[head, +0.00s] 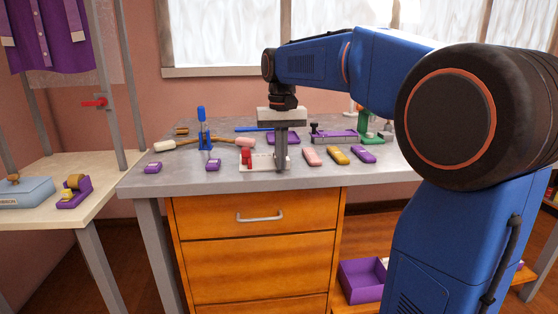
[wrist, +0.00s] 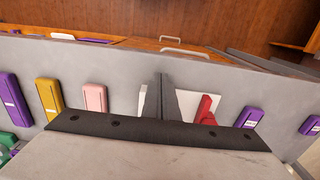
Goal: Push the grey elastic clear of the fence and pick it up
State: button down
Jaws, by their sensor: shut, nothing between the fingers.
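My gripper (head: 281,165) is shut and empty, pointing down at the right part of a low white plate (head: 254,167) near the bench's front edge. In the wrist view the closed fingers (wrist: 162,78) stand between the plate's two visible parts. A red piece (head: 246,157) stands on the plate to the left of the fingers; it shows on their right in the wrist view (wrist: 206,110). I cannot make out the grey elastic or a distinct fence; the fingers hide part of the plate. I cannot tell whether the fingertips touch anything.
Pink (head: 312,156), yellow (head: 338,156) and purple (head: 363,155) blocks lie right of my gripper. Two small purple blocks lie left, one near the plate (head: 213,165). A blue upright tool (head: 202,128) and a wooden-handled tool (head: 190,143) are behind. Grey bench front (head: 180,183) has some bare room.

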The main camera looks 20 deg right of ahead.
jog(key=shift+f, duration=0.55)
jog(key=shift+r, duration=0.45)
jog(key=shift+w, duration=0.15)
dwell(0.4)
jog(key=shift+w+d, duration=0.25)
jog(key=shift+w, duration=0.4)
jog(key=shift+w+d, duration=0.2)
jog(key=shift+w, duration=0.45)
jog(key=shift+w, duration=0.1)
jog(key=shift+w+d, duration=0.2)
jog(key=shift+w, duration=0.5)
jog(key=shift+w+d, duration=0.2)
jog(key=shift+w, duration=0.45)
jog(key=shift+w, duration=0.1)
jog(key=shift+w+d, duration=0.1)
jog(key=shift+w, duration=0.25)
